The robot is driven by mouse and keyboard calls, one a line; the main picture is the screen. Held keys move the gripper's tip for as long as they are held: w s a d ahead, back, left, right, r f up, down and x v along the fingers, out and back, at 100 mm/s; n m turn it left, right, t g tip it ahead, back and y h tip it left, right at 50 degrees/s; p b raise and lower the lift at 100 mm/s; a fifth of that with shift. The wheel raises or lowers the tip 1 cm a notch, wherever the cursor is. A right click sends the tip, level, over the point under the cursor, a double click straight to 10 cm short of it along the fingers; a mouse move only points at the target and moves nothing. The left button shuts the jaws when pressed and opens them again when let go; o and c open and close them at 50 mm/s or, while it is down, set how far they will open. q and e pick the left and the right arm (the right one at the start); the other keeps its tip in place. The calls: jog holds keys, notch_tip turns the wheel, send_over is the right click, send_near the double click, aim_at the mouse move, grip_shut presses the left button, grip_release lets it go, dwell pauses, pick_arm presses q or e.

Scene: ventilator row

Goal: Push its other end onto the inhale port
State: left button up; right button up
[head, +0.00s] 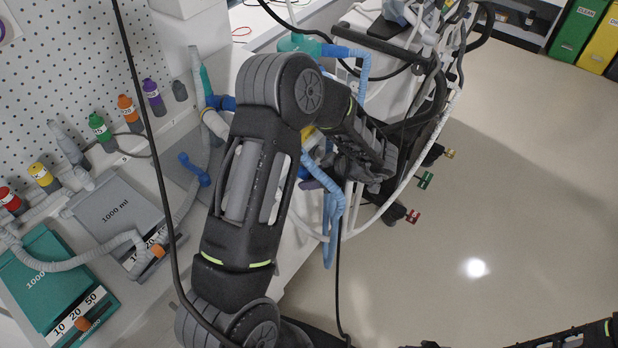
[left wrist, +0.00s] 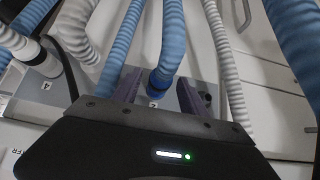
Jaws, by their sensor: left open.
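In the left wrist view my left gripper (left wrist: 158,90) is open, with one purple-grey finger on each side of a blue corrugated hose (left wrist: 172,45). The hose's dark blue end cuff is between the fingers, on or just over a grey block beside a label "2". I cannot tell whether the fingers touch it or how firmly it is seated. In the head view my left arm covers much of the ventilator side; a purple finger (head: 310,184) shows beside light blue hoses (head: 323,172). I cannot tell which port is the inhale port. My right gripper is out of view.
White and blue hoses crowd both sides of my left gripper; a white hose end (left wrist: 48,66) is by a label "4". A teal test lung (head: 45,275) and a grey one (head: 115,210) lie on the bench at left. The floor at right is clear.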

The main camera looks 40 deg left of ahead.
pick_arm(q)
jog(key=shift+r, duration=0.1)
jog(key=shift+p, duration=0.5)
jog(key=shift+c, duration=0.2)
grip_shut()
dwell(0.5)
dwell(0.8)
